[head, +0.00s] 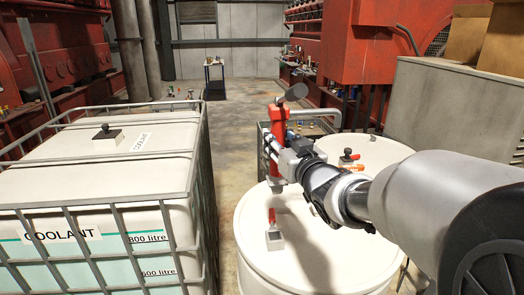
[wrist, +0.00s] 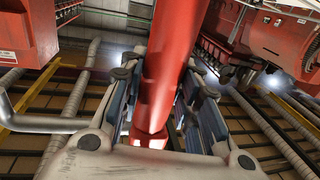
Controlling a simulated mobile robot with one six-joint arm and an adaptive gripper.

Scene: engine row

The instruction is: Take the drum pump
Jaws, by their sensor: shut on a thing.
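The drum pump (head: 279,122) is a red upright body with a grey handle or knob at its top and a pale spout to its right. It stands over the far part of the front white drum (head: 262,245). My gripper (head: 287,152) is shut around its red body from the right. In the wrist view the red pump body (wrist: 158,85) runs up between the two jaws (wrist: 157,98). The pump's lower end shows near the drum top; I cannot tell whether it touches it.
A small grey block with a red piece (head: 274,238) sits on the front drum's lid. A second white drum (head: 375,152) stands behind it. A caged coolant tank (head: 95,215) fills the left. The aisle floor (head: 238,110) between the red engines is mostly clear.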

